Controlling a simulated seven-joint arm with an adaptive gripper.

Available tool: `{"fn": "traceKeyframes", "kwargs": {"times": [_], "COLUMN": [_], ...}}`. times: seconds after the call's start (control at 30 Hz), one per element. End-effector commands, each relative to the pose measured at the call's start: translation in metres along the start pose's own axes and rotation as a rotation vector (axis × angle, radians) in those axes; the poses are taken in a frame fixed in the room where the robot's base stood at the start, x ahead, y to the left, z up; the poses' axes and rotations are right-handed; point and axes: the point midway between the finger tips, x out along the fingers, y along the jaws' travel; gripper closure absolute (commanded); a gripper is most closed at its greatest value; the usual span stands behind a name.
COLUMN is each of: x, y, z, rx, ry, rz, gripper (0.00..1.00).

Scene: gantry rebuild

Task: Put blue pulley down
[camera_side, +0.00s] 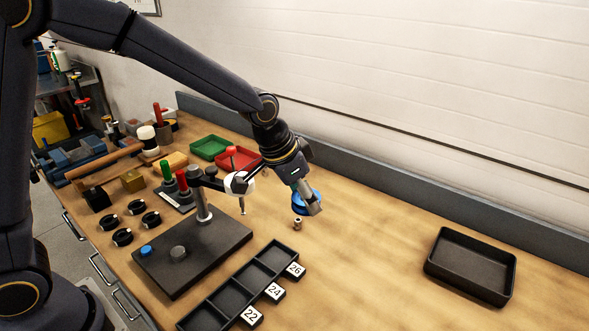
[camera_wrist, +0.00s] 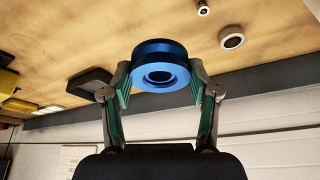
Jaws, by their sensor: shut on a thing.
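The blue pulley (camera_side: 299,203) is a grooved blue disc with a hole in its centre. It also shows in the wrist view (camera_wrist: 160,52), face towards the camera. My gripper (camera_side: 310,201) is shut on the pulley, with one finger on each side of its rim. In the side view the pulley is partly hidden by a fingertip and looks held above the wooden bench (camera_side: 370,235). I cannot tell the exact height of the gap.
A small metal bushing (camera_side: 297,223) stands close below the pulley. A slotted tray (camera_side: 232,296) with number tiles lies to the left, beside a dark base plate (camera_side: 170,268) with a post. A black tray (camera_side: 482,241) sits right. The bench between is clear.

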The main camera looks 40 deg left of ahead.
Motion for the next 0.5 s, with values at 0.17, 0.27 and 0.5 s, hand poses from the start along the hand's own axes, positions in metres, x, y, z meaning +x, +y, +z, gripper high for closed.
{"fn": "traceKeyframes", "kwargs": {"times": [0.17, 0.27, 0.5], "x": [0.017, 0.037, 0.093], "y": [-0.021, -0.026, -0.038], "z": [-0.017, -0.035, -0.075], "rx": [-0.043, -0.042, -0.041], "ry": [-0.001, -0.001, -0.003], "rz": [-0.018, -0.019, -0.018], "gripper": [0.81, 0.81, 0.81]}}
